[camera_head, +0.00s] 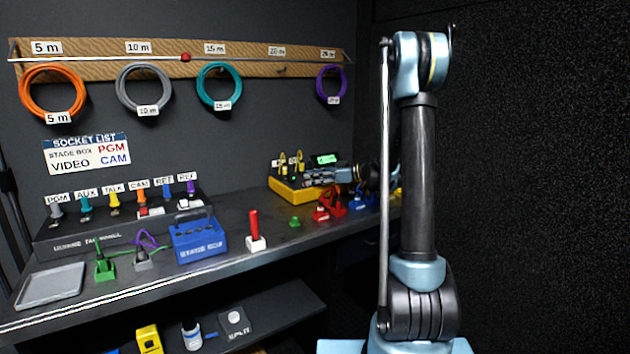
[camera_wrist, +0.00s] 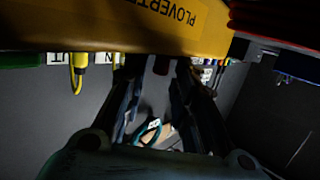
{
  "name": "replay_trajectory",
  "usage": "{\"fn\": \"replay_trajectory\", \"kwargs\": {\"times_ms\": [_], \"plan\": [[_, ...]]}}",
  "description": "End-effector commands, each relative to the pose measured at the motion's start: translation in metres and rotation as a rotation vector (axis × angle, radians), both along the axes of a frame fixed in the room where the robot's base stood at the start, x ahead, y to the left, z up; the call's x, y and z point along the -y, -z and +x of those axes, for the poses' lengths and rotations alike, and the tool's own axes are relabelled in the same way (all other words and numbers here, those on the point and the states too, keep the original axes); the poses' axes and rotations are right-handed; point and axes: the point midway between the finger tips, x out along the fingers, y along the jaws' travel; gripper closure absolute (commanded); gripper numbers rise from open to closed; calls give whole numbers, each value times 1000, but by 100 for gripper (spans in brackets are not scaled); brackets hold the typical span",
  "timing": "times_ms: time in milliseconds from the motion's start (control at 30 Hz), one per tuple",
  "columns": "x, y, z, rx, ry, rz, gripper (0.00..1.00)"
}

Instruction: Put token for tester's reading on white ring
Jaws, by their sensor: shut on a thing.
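The yellow tester (camera_head: 286,189) stands toward the far right of the bench; its small green screen (camera_head: 326,159) is lit but too small to read. In the wrist view its yellow body (camera_wrist: 110,22) fills the top, with upside-down lettering. My gripper (camera_head: 338,174) is at the tester's right side, close to its front. A small green piece (camera_head: 295,222) lies on the bench. I cannot make out a white ring.
A red connector piece (camera_head: 321,213) and a blue one (camera_head: 357,204) stand right of the green piece. A blue box (camera_head: 198,242), an upright red-handled piece (camera_head: 256,241) and a grey tray (camera_head: 50,285) are further left. Coiled cables hang above.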

Motion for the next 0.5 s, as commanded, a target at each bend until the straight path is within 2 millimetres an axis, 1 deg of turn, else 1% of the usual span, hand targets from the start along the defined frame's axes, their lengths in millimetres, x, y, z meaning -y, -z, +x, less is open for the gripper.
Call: {"fn": "replay_trajectory", "kwargs": {"times_ms": [33, 100, 467, 500], "plan": [[0, 0, 0, 0, 0, 0, 67], [0, 0, 0, 0, 0, 0, 54], [0, -1, 0, 0, 0, 0, 54], [2, -2, 0, 0, 1, 0, 54]]}}
